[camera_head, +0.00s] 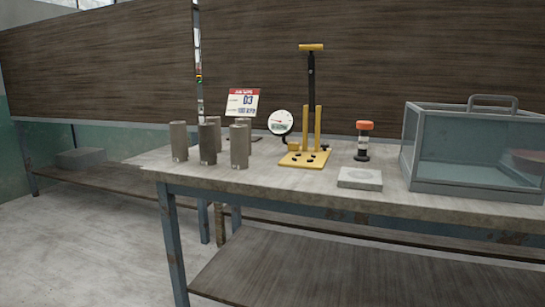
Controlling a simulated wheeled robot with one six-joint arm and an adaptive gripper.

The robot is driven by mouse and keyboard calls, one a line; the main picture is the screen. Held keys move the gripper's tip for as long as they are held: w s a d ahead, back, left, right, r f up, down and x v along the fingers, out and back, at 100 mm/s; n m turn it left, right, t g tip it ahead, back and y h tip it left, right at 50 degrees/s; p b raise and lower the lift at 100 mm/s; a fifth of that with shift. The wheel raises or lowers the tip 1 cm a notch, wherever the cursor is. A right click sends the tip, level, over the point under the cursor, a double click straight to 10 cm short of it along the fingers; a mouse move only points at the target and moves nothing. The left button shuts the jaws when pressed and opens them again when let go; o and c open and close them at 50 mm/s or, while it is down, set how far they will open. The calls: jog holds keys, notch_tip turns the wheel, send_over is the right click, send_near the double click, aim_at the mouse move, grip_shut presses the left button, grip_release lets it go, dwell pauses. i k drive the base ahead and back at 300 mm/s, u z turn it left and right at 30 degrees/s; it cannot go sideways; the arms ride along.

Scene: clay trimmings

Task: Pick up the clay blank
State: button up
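Several grey-brown upright cylinders stand at the left end of the table, and they look like clay blanks. One cylinder (179,142) stands at the far left, a darker one (207,144) beside it, and another (239,147) to the right. At least one more (243,122) is partly hidden behind these. I cannot tell which one is meant by the clay blank. A pale flat block (360,179) with a round mark on top lies near the front edge. My gripper is not in view.
The table (300,186) also holds a yellow-based stand (304,158) with a tall black post, a round dial gauge (281,122), an orange-capped black bottle-like item (363,142), a sign (242,103) and a glass-sided box (475,150). A lower bench (100,180) stands behind left.

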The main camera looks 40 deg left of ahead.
aim_at(207, 131)
jog(key=z, duration=0.9)
jog(key=k, duration=1.7)
jog(key=u, duration=2)
jog(key=i, duration=1)
